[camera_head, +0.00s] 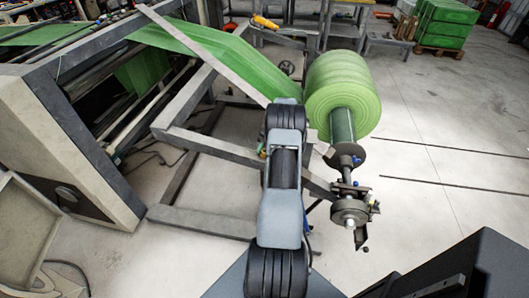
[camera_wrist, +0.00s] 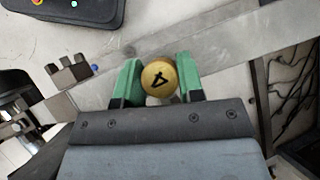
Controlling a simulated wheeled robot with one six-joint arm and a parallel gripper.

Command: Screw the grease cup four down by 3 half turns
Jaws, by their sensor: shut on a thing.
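The grease cup four (camera_wrist: 159,78) is a round brass-yellow cap marked with a black 4, seen from above in the wrist view. My gripper (camera_wrist: 158,82) has its two green fingers on either side of the cup, shut on it. The cup sits over a grey steel beam (camera_wrist: 215,52); its lower part and thread are hidden.
A green roll (camera_head: 343,95) on a shaft stands right of my arm, with a brake hub (camera_head: 349,213) at its near end. The machine frame (camera_head: 190,142) lies left. A block with prongs (camera_wrist: 69,72) and a blue knob (camera_wrist: 96,69) are left of the fingers. Open floor lies right.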

